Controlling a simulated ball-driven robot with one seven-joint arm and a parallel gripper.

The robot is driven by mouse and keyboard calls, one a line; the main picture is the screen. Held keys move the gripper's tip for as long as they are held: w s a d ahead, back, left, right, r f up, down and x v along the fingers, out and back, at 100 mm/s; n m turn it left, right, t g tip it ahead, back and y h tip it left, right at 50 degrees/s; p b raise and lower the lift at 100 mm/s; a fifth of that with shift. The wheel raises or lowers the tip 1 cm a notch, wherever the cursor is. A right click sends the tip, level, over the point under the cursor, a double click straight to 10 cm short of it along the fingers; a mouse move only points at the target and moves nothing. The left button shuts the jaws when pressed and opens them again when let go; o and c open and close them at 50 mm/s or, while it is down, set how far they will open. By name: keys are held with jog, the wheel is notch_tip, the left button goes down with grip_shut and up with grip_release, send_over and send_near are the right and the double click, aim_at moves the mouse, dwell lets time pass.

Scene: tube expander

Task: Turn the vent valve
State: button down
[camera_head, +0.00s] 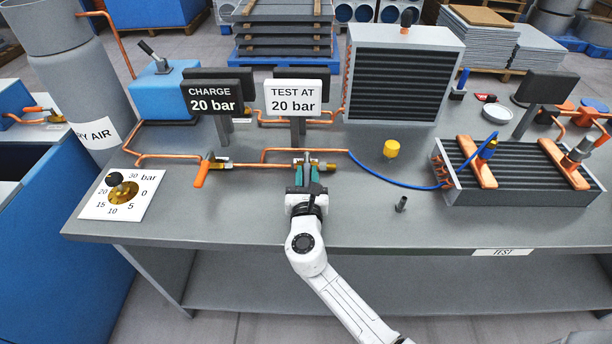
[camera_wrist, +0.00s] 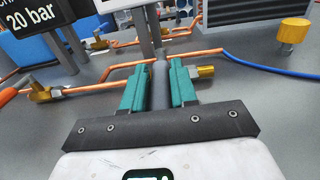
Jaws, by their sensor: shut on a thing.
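My gripper (camera_head: 307,176) reaches over the bench's front edge to a brass valve on the copper line, below the "TEST AT 20 bar" sign (camera_head: 293,98). Its green fingers are shut on a grey lever (camera_wrist: 160,88), which stands between them in the wrist view and points away from me. The brass fitting (camera_head: 326,167) of this valve sticks out to the right of the fingers; it also shows in the wrist view (camera_wrist: 203,72). The fingers hide most of the valve body. I take this for the vent valve, but no label shows it.
A valve with an orange handle (camera_head: 202,172) sits to the left, below the "CHARGE 20 bar" sign (camera_head: 213,98). A gauge plate (camera_head: 140,204) lies at the bench's left. A blue hose (camera_head: 388,177) runs right to the finned coil (camera_head: 520,180). A yellow cap (camera_head: 391,148) stands nearby.

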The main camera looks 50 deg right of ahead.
jog(key=shift+s+d+n+t+y, duration=0.3)
jog(key=shift+s+n+t+y, duration=0.05)
jog(key=shift+n+t+y, duration=0.4)
jog(key=c, duration=1)
grip_release()
jog(key=shift+o, duration=0.2)
jog(key=b+v, duration=0.1)
jog(key=v, duration=0.9)
jog(key=shift+s+a, duration=0.25)
jog(key=shift+a, duration=0.05)
